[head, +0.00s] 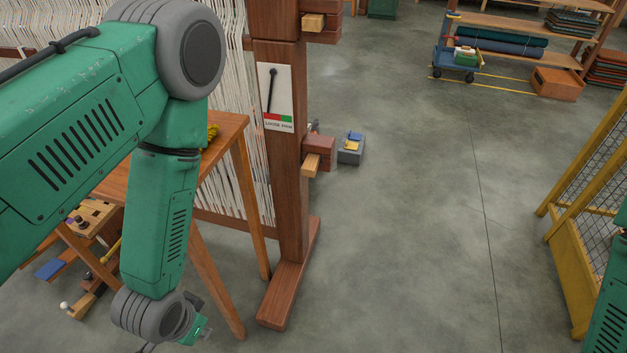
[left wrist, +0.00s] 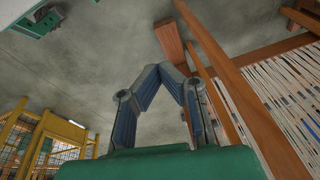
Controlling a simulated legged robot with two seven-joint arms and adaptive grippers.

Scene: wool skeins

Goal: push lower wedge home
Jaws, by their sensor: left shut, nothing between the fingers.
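The lower wedge (head: 311,165) is a pale wooden piece at the lower joint of the loom's upright post (head: 288,190). Its near end sticks out below and in front of the dark red-brown joint block (head: 319,150). My left gripper (head: 205,333) hangs low at the bottom of the head view, left of the post's foot and well apart from the wedge. In the left wrist view its fingers (left wrist: 166,68) meet at the tips, shut and empty. The wedge cannot be made out there. My right gripper is out of view; only green arm casing shows at the right edge.
An upper wedge (head: 313,22) sits higher on the post. A gauge plate (head: 275,97) has a dark pointer and a red-green strip. A wooden table (head: 228,135) stands left of the post, near my left arm. A grey box (head: 350,152) lies behind the joint.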

